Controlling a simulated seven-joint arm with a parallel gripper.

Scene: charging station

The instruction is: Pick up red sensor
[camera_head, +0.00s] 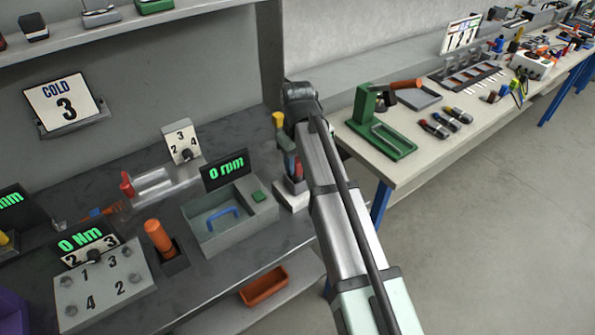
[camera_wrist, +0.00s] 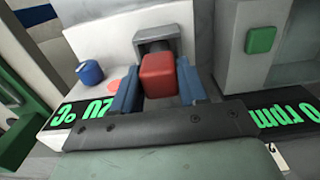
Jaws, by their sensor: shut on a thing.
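The red sensor (camera_wrist: 160,77) is a small red block in the middle of the wrist view. My gripper (camera_wrist: 157,84) has its two blue fingers on either side of the block and is shut on it. The block is at a grey socket (camera_wrist: 157,40) on a white station (camera_wrist: 105,35); I cannot tell whether it is still seated there. In the head view my arm hides most of this spot; a little red shows beside the arm, above a white base (camera_head: 291,198).
A grey box with a blue handle (camera_head: 222,215) and a "0 rpm" display (camera_head: 226,169) stands close on the left. A blue knob (camera_wrist: 89,72) is beside the socket. A green stand (camera_head: 378,125) is on the bench to the right.

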